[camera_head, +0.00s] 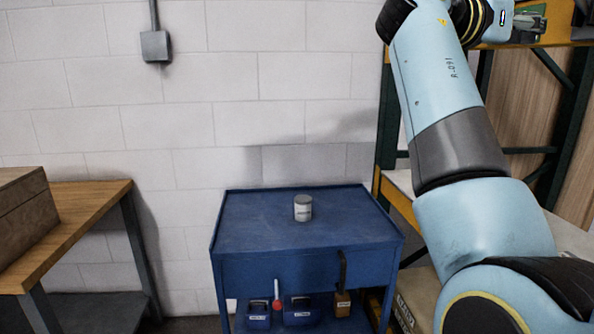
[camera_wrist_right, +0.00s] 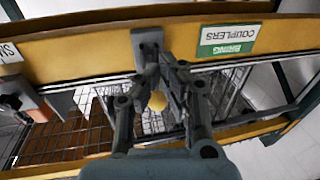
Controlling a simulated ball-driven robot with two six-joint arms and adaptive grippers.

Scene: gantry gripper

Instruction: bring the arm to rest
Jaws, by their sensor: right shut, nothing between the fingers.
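My right arm, light blue and grey, rises along the right side of the head view. My right gripper (camera_head: 528,24) is at the top right corner there, in front of an orange shelf beam (camera_head: 562,36). In the right wrist view my right gripper (camera_wrist_right: 160,62) is shut and empty, its fingertips close to a grey block (camera_wrist_right: 147,44) on the orange beam. I cannot tell whether they touch it. My left gripper is not in view.
A blue cart (camera_head: 260,222) with a grey can (camera_head: 303,208) on top stands by the wall. A wooden table (camera_head: 95,205) with a box (camera_head: 22,208) is at left. The wrist view shows a green "COUPLERS" label (camera_wrist_right: 229,36) and wire mesh (camera_wrist_right: 70,115).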

